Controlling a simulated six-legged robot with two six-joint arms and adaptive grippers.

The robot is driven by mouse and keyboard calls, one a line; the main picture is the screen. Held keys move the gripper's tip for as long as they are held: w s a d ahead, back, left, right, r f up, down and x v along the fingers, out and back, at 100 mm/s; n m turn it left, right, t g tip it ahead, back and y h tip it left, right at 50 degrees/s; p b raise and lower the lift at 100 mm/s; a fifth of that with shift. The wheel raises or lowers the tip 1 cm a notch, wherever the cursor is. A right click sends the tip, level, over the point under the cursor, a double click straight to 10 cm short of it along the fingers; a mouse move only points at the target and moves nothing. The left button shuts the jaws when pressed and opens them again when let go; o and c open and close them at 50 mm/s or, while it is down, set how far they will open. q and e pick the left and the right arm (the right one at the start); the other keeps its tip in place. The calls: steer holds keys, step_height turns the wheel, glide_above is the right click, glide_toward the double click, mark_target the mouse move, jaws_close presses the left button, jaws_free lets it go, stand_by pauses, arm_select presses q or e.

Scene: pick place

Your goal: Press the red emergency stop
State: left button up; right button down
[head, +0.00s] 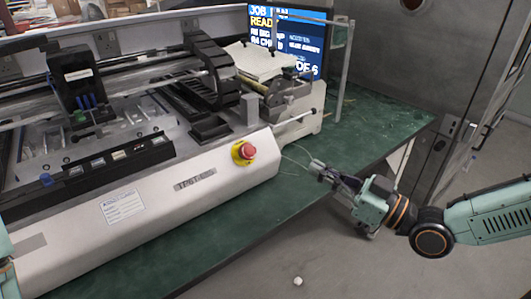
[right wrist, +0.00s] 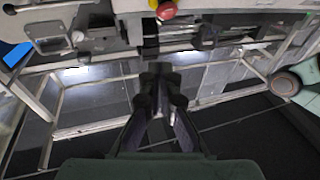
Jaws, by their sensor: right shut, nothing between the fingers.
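The red emergency stop (head: 244,149) is a red mushroom button on a yellow collar, on the front right corner of the white machine (head: 150,205). In the right wrist view the red button (right wrist: 166,9) shows at the top edge, cut off. My right gripper (head: 316,167) is shut and empty, to the right of the button, apart from it and near the front edge of the green table. Its dark fingers (right wrist: 159,80) show in the middle of the right wrist view, below the button in the picture. My left gripper is not in view.
The green table (head: 375,125) carries the machine, and a screen (head: 287,40) stands behind it. A thin metal post (head: 344,70) rises near the screen. Thin cables lie on the table by the gripper. A small white object (head: 297,281) lies on the grey floor.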

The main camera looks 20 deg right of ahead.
steer(key=b, duration=0.9)
glide_toward(250, 144)
steer(key=w+a+r, duration=0.2)
steer(key=w, duration=0.1)
steer(key=shift+w+a+f+b, duration=0.5)
steer(key=shift+w+a+f, duration=0.1)
steer(key=shift+w, duration=0.05)
